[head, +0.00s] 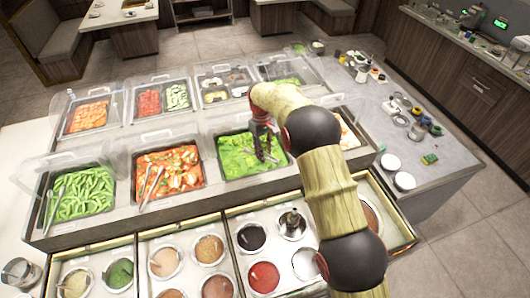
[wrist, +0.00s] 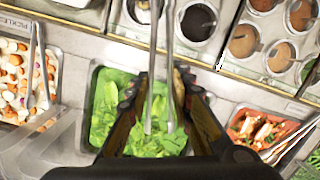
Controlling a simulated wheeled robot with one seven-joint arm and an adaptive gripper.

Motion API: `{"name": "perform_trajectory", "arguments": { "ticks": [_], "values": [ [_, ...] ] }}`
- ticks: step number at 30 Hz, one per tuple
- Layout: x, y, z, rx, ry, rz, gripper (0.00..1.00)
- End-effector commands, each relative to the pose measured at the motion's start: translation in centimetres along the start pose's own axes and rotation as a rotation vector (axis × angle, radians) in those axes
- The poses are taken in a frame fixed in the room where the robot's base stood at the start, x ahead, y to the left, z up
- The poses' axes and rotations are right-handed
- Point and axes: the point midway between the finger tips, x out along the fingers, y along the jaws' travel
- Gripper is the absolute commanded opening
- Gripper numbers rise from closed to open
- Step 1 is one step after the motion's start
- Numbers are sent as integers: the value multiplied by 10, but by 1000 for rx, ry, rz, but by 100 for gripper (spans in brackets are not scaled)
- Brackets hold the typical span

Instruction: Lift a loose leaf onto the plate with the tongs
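My gripper (head: 262,146) points down over the tray of green leaves (head: 236,163) in the middle of the front row. In the wrist view its two dark fingers (wrist: 160,84) close in on both sides of metal tongs (wrist: 152,45), which appear held between them. The tongs' two arms run from the top edge of that view down over the leaves (wrist: 106,125), slightly apart. I cannot tell whether a leaf is between them, or single out a loose leaf. Two white round dishes (head: 405,181) stand on the right counter; I cannot tell whether either is the plate.
Trays of green beans (head: 85,194) and orange-red food (head: 168,170) lie left, with tongs on them. Sauce wells (head: 264,277) line the front, one with an upright utensil (head: 292,221). Clear covers stand along the trays. The right counter (head: 440,185) has small items and some free room.

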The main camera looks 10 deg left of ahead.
Motion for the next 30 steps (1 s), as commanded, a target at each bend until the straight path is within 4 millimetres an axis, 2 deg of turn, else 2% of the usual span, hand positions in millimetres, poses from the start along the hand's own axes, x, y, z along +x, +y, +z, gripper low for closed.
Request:
{"name": "perform_trajectory", "arguments": {
  "ticks": [30],
  "values": [
    [87,3,-13,0,0,0,19]
  ]
}}
